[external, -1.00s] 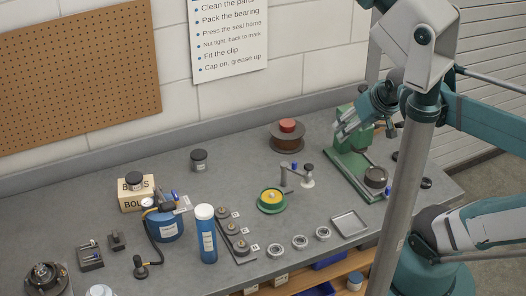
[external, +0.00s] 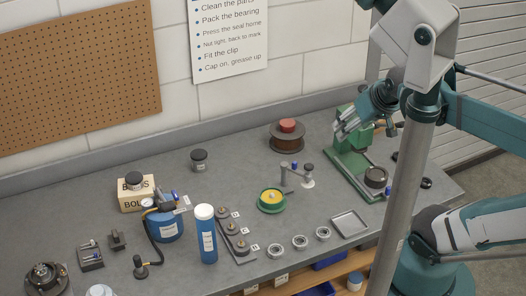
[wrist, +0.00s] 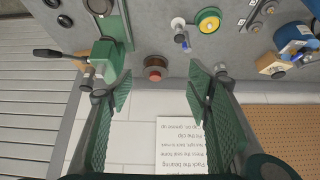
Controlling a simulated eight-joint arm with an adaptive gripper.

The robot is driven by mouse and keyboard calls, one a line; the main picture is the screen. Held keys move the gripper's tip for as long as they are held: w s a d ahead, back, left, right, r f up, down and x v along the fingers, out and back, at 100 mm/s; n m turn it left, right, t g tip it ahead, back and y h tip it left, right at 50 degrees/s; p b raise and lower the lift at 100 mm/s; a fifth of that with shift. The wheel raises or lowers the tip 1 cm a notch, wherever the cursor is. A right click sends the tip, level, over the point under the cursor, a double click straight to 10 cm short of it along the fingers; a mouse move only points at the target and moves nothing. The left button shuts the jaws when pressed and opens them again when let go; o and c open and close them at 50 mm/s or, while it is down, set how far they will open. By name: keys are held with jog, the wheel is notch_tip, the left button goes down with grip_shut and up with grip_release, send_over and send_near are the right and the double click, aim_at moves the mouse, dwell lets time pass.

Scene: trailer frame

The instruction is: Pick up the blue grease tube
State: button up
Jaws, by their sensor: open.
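The blue grease tube (external: 207,242) stands upright on the bench in the external view, a tall blue cylinder with a white cap and a white label. My gripper (external: 346,128) is high at the right, in front of the green press, well apart from the tube. In the wrist view my gripper (wrist: 160,84) has its two green fingers spread wide with nothing between them. I cannot make out the tube for certain in the wrist view.
A blue canister (external: 167,229) with a gauge and hose stands left of the tube. A tray of small parts (external: 236,244) lies close on its right.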

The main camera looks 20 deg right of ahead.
notch_tip(320, 180, up, 5)
jog(key=n+g+p, duration=0.4)
jog(key=n+g, duration=0.3)
jog(key=n, duration=1.3)
send_over(206, 208)
notch_tip(206, 208, down, 20)
jog(key=shift+w+d+r, duration=0.1)
jog(key=shift+f, duration=0.35)
jog(key=shift+f, duration=0.1)
jog(key=shift+f, duration=1.2)
